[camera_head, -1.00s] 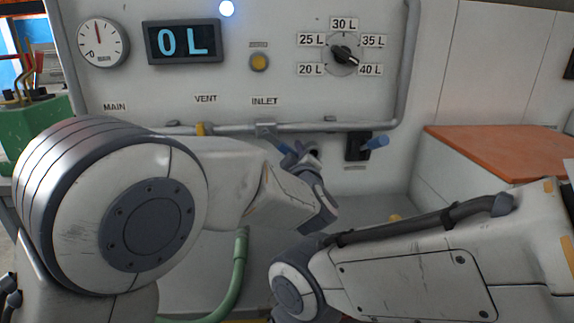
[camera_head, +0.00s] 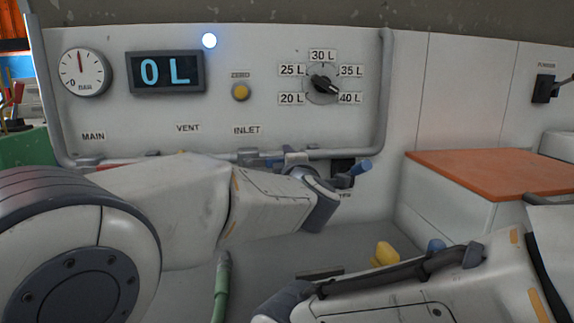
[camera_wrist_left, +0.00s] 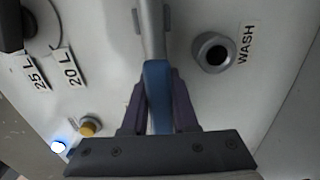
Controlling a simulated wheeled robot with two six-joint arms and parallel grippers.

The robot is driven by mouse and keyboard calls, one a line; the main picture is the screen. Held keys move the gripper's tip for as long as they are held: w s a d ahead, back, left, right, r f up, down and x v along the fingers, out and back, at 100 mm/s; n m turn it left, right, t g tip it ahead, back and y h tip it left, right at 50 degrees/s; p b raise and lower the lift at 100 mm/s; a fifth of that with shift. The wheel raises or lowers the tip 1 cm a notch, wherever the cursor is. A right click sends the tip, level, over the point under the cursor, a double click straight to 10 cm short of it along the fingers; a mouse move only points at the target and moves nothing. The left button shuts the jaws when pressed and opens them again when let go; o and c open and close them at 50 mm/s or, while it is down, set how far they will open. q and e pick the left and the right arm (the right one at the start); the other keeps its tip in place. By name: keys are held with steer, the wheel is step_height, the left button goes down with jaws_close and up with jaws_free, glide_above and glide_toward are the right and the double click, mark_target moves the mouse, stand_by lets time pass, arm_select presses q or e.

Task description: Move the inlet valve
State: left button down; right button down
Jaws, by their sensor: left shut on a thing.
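The inlet valve's blue handle (camera_wrist_left: 157,85) stands between the two fingers of my left gripper (camera_wrist_left: 159,100) in the left wrist view, and the gripper is shut on it. In the head view my left gripper (camera_head: 293,160) is at the pipe (camera_head: 340,153), below and right of the INLET label (camera_head: 247,130). The gripper and arm hide most of the valve there. My right arm comes in at the lower right; its gripper is out of view.
The display (camera_head: 166,72) reads 0 L. The selector knob (camera_head: 324,83) is on the panel. An orange-topped cabinet (camera_head: 490,174) stands to the right. A green hose (camera_head: 222,285) rises below.

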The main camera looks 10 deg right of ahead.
arm_select(q)
steer(key=shift+a+r, duration=0.15)
steer(key=shift+r, duration=0.05)
stand_by(0.3)
steer(key=c, duration=0.7)
jaws_free()
steer(key=s, duration=0.3)
steer(key=s+b, duration=0.1)
steer(key=s, duration=0.3)
steer(key=s+b, duration=0.1)
steer(key=s, duration=0.2)
steer(key=shift+s+a, duration=0.2)
steer(key=shift+a, duration=0.2)
